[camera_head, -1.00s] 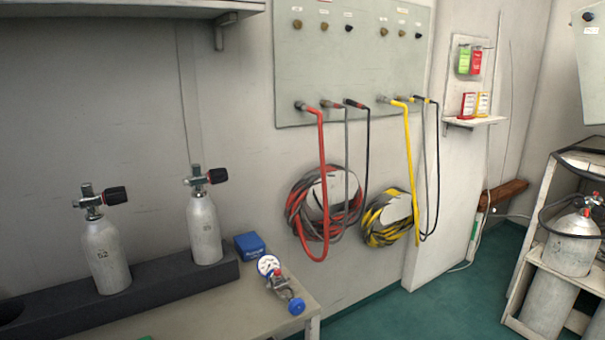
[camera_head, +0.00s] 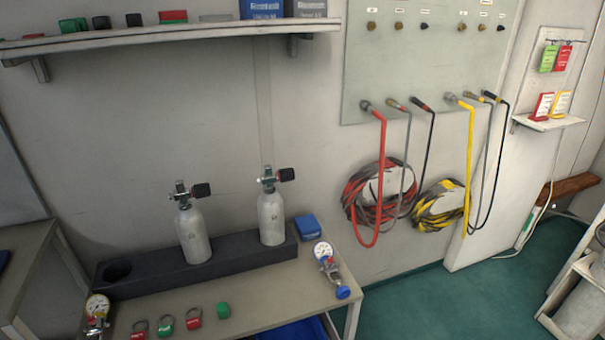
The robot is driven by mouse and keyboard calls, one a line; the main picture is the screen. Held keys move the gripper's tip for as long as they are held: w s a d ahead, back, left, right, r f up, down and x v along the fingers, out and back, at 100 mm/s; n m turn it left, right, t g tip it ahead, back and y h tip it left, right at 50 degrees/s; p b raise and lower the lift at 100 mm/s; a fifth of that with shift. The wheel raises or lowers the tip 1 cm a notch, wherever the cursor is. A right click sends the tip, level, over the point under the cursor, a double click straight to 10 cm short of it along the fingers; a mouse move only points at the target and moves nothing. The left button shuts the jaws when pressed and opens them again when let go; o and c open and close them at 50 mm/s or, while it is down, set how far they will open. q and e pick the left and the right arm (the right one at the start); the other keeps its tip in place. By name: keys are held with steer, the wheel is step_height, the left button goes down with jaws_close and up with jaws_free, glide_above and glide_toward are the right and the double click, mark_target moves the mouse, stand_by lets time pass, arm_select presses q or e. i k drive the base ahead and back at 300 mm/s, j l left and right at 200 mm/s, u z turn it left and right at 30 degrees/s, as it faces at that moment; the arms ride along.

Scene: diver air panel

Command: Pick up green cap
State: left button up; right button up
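A small green cap-like piece (camera_head: 223,310) lies on the front part of the bench top (camera_head: 265,290), right of several ringed tags. Small green pieces (camera_head: 70,25) also sit on the wall shelf (camera_head: 150,38) at the upper left. They are too small to tell whether they are caps. Neither of my grippers is in view.
Two grey cylinders (camera_head: 193,236) stand in a dark rack (camera_head: 150,276). Red tags (camera_head: 194,316) and a green tag (camera_head: 166,325) lie on the bench. A gauge (camera_head: 97,308) is at left, a gauge regulator (camera_head: 328,262) at right. A blue box (camera_head: 308,228) is behind.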

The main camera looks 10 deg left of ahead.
mark_target(222, 311)
steer(key=u, duration=1)
